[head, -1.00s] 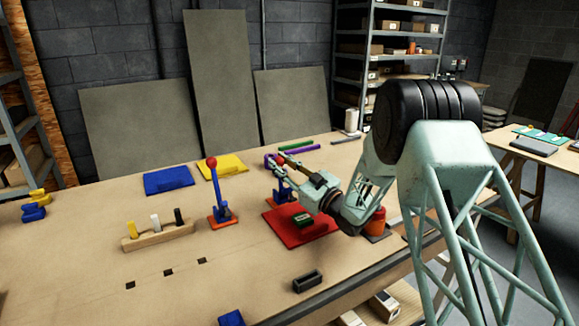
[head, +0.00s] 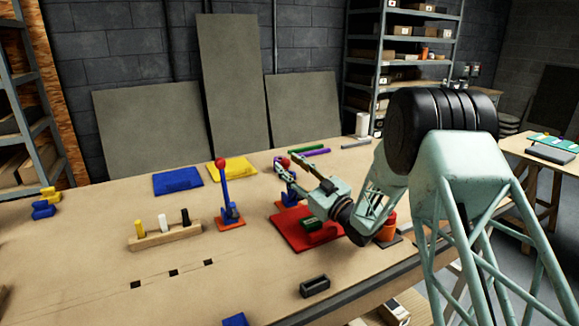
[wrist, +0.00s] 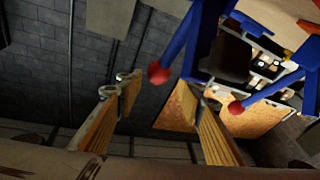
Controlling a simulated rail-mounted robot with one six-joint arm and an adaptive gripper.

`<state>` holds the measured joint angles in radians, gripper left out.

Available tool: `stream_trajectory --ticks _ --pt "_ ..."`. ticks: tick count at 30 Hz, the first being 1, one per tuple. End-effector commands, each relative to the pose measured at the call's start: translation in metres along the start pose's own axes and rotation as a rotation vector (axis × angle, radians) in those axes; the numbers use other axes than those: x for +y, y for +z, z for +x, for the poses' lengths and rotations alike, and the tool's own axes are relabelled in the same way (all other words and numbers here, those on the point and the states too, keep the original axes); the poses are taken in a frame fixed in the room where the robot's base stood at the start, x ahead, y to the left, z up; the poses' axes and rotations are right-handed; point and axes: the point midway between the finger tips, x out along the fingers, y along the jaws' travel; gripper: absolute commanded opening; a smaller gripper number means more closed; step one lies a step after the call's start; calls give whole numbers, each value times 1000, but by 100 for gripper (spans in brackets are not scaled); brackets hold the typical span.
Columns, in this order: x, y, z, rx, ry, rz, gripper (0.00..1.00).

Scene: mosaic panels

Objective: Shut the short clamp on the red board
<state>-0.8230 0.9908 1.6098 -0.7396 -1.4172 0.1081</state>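The red board (head: 294,240) lies on the bench with a dark green block (head: 312,224) on it. The short clamp (head: 290,197) stands at its far edge, blue with a red ball on its lever; my gripper partly hides it in the head view. My gripper (head: 299,167) is over the board, fingers spread, with the ball near one fingertip. In the wrist view, my gripper (wrist: 153,88) shows two wood-coloured fingers wide apart. A red ball (wrist: 160,72) on a blue lever, apparently the short clamp's, shows between the fingertips, apparently ungripped.
A taller blue clamp (head: 229,212) with a red ball stands upright to the left on an orange base. A wooden holder (head: 165,236), blue board (head: 178,181), yellow board (head: 212,172) and dark open box (head: 314,286) lie around. The front-left bench is mostly clear.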

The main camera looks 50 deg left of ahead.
Motion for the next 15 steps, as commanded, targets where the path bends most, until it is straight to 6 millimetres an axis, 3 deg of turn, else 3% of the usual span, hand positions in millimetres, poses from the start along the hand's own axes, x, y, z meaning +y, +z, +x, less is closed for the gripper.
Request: stream_trajectory --ticks 8,15 --pt "0 0 -2 -1 0 0 35" --pt "1 1 -18 -2 1 0 35"
